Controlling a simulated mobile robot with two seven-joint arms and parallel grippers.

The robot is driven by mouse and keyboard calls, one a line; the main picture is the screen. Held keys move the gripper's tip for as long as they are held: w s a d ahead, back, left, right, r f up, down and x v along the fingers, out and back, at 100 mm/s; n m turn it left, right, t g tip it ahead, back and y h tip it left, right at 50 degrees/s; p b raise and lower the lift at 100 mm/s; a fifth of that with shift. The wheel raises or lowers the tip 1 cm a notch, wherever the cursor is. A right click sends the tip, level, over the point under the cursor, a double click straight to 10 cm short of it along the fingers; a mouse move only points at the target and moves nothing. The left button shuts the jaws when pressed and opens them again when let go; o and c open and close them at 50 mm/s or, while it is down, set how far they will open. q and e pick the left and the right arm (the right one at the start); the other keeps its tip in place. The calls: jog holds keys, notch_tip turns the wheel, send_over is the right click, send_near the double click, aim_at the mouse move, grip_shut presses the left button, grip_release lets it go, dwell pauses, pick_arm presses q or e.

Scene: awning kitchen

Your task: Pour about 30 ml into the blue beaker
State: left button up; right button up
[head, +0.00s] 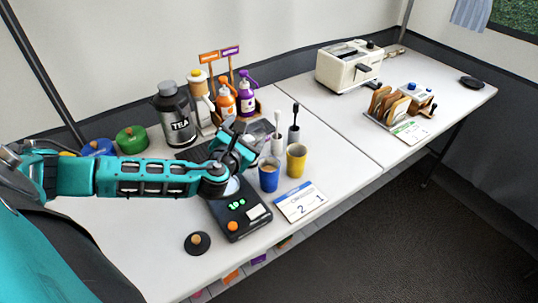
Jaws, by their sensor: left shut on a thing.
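The blue beaker (268,178) stands upright on the near table, with a brownish content showing at its mouth. My left gripper (242,148) is just left of and above it, over the back of a black scale (240,211). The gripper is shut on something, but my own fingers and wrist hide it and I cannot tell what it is. No pouring stream is visible. My right gripper is not in view.
A yellow cup (296,161) stands right of the blue beaker, with a card (300,202) in front. A dark TEA canister (174,115) and a bottle rack (226,90) stand behind. A black lid (197,243) lies near the front edge. A toaster (348,66) is farther right.

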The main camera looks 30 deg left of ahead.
pick_arm(q)
jog(key=shift+w+a+f+n+g+h+p, duration=0.1)
jog(key=shift+a+f+n+g+h+p, duration=0.15)
jog(key=shift+a+n, duration=0.2)
jog(key=shift+a+f+n+g+h+p, duration=0.15)
jog(key=shift+a+f+n+h, duration=0.1)
jog(key=shift+a+n, duration=0.15)
jog(key=shift+w+a+f+n+g+h, duration=0.1)
jog(key=shift+a+f+n+g+h, duration=0.1)
jog(key=shift+a+f+n+h, duration=0.3)
jog(key=shift+w+a+f+n+g+h, duration=0.1)
jog(key=shift+a+f+n+g+h, duration=0.15)
jog(key=shift+f+n, duration=0.3)
jog(key=shift+a+n+h, duration=0.1)
jog(key=shift+n+h, duration=0.25)
jog(key=shift+n, duration=0.05)
